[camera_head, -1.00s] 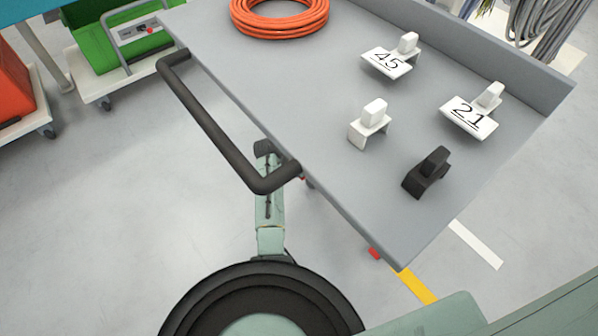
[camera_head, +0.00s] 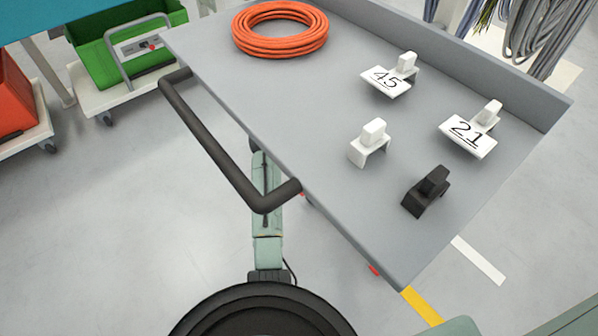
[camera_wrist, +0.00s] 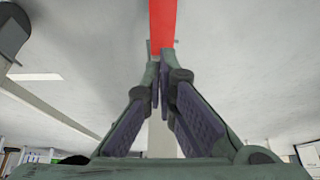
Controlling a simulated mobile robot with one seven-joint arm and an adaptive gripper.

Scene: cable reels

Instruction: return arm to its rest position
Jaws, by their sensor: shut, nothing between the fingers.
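My gripper (camera_wrist: 165,95) shows in the wrist view with its two dark-padded fingers drawn together and nothing held. It points up toward a pale ceiling with a red strip. In the head view, part of my arm shows below the dark handle of the grey cart (camera_head: 300,110). The gripper itself cannot be made out there.
On the cart lie an orange cable coil (camera_head: 280,30), tags marked 45 (camera_head: 386,80) and 21 (camera_head: 467,136), a white clip (camera_head: 369,145) and a black clip (camera_head: 426,192). The cart handle (camera_head: 215,145) is close to my arm. A green bin (camera_head: 120,60) stands at upper left.

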